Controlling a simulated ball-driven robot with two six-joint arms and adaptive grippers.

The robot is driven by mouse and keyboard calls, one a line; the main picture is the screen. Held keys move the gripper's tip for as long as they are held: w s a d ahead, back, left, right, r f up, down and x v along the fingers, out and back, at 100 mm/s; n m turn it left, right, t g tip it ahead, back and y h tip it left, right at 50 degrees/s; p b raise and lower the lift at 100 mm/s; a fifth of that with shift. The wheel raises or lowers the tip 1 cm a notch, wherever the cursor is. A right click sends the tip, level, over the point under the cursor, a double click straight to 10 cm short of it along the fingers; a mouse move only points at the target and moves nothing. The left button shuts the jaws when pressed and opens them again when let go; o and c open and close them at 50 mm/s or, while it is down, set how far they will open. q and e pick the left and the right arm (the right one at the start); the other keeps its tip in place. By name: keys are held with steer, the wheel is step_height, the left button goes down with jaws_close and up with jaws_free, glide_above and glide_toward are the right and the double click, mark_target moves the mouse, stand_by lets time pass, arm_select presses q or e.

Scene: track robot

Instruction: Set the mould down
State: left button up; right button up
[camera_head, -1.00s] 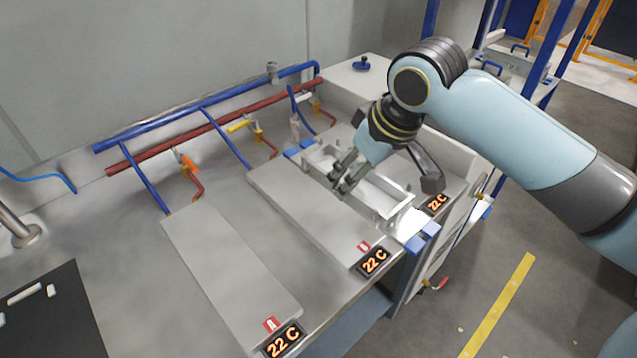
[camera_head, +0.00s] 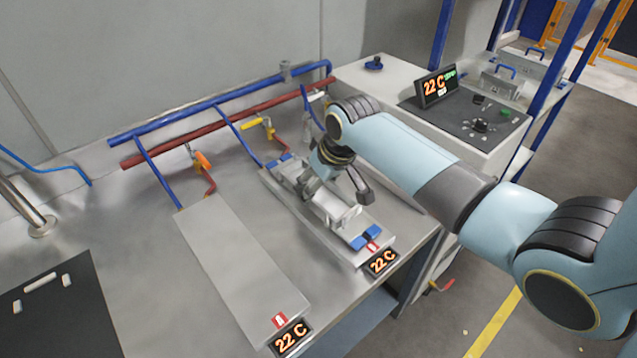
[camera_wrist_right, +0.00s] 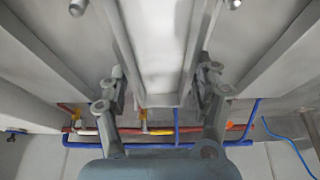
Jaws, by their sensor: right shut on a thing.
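The mould is a long, pale metal trough (camera_head: 347,217) with blue blocks at its ends, one (camera_head: 365,238) near the front and one (camera_head: 284,157) at the back. It lies lengthwise over the middle grey plate (camera_head: 345,254); I cannot tell whether it touches the plate. My right gripper (camera_head: 328,195) reaches down over the mould and is shut on it, hiding part of its middle. In the right wrist view the trough (camera_wrist_right: 160,45) runs between the two fingers (camera_wrist_right: 160,88). My left gripper is not in view.
A bare grey plate (camera_head: 235,265) lies to the left, with a 22 C display (camera_head: 290,338) at its front. Another display (camera_head: 382,262) fronts the middle plate. Blue and red pipes (camera_head: 215,115) with valves run behind. A dark mat (camera_head: 60,310) lies front left.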

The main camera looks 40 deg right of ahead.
steer(key=shift+w+f, duration=0.1)
steer(key=o, duration=1.7)
steer(key=shift+f, duration=0.15)
steer(key=shift+v, duration=6.15)
